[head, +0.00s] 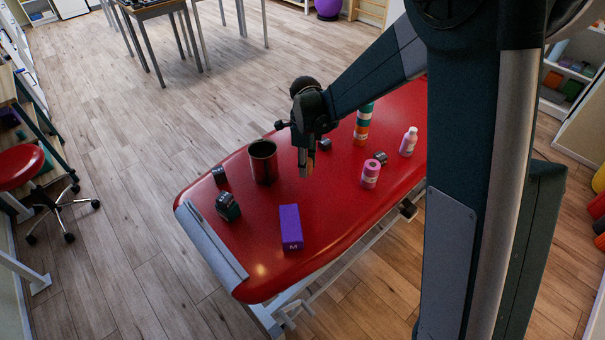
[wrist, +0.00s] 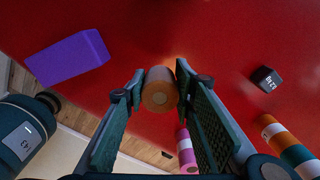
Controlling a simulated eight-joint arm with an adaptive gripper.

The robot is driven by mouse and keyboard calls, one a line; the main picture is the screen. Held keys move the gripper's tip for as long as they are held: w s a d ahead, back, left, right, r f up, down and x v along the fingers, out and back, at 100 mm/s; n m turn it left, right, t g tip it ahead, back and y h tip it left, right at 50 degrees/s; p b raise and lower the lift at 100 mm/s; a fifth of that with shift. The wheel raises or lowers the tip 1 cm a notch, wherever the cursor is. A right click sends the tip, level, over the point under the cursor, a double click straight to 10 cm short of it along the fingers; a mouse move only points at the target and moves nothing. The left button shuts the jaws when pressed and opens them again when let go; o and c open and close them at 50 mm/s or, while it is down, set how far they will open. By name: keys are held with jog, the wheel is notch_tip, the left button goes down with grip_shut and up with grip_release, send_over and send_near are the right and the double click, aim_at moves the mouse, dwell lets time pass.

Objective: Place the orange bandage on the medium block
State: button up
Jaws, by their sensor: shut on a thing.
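My gripper (wrist: 158,88) is shut on the orange bandage (wrist: 160,92), a short roll held between the two fingertips in the wrist view. In the head view my gripper (head: 306,168) is over the middle of the red treatment table (head: 330,205), with the bandage hard to make out there. The medium block (head: 291,228) is purple, marked M, and lies on the table near its front edge, below my gripper in the picture. It also shows in the wrist view (wrist: 68,58), up and left of the held bandage, apart from it. Its top looks bare.
A dark cup (head: 263,162) stands left of my gripper. A dark green weight (head: 228,207) lies left of the block. A pink roll (head: 370,174), a teal, white and orange stack (head: 361,128) and a white bottle (head: 408,142) stand at right. Table around the block is clear.

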notch_tip(320, 180, up, 6)
jog(key=p, duration=0.5)
send_over(289, 222)
jog(key=shift+n, duration=0.4)
jog(key=shift+f+b, duration=0.4)
jog(key=shift+f, duration=2.5)
jog(key=shift+f+b, duration=0.4)
jog(key=shift+f, duration=1.7)
jog(key=shift+f, duration=0.1)
jog(key=o, duration=0.8)
jog(key=shift+o, duration=0.2)
